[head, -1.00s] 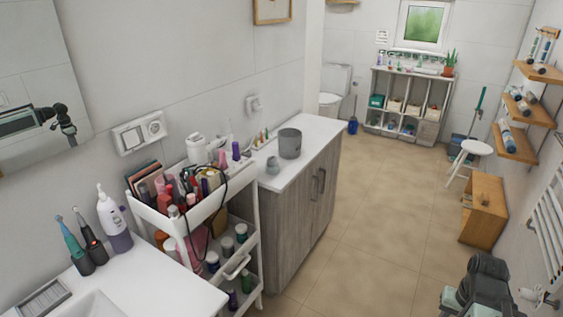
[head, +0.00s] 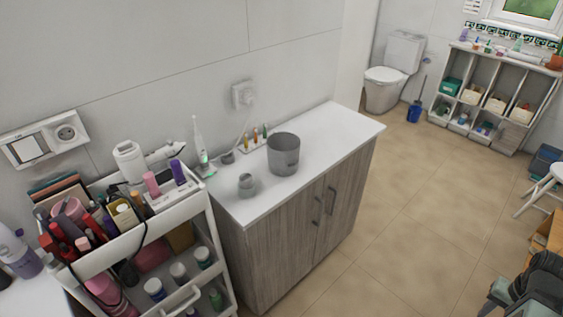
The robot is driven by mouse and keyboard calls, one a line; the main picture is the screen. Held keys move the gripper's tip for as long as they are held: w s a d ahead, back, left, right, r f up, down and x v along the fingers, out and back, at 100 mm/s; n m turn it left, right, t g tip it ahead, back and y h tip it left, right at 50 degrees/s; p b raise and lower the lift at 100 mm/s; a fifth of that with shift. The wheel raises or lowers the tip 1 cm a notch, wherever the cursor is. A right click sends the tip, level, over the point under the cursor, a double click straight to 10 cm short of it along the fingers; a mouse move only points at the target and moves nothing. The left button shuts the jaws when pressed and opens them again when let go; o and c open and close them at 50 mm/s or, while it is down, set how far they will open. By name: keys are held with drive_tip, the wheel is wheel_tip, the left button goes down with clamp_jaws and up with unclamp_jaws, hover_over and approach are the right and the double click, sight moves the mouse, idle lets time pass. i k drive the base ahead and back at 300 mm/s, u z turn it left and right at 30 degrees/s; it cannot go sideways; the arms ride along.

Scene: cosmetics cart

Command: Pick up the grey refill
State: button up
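Two grey things stand on the white top of the wooden cabinet: a small grey rounded piece (head: 246,185) near its front left, and a larger grey cup-like container (head: 283,153) behind and right of it. The small one looks like the grey refill, but its details are too small to be sure. Both stand apart from each other. A dark part of my arm shows at the lower right corner, far from both. My gripper's fingertips are not visible.
The white cosmetics cart (head: 150,240), crowded with bottles and tubes, stands left of the cabinet (head: 300,225). An electric toothbrush (head: 199,145) and several small coloured bottles stand at the back of the cabinet top. A white stool (head: 545,190) stands at the right edge.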

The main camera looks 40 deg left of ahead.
sight(245, 179)
drive_tip(key=u, duration=0.05)
drive_tip(key=i, duration=1.75)
drive_tip(key=u, duration=4.8)
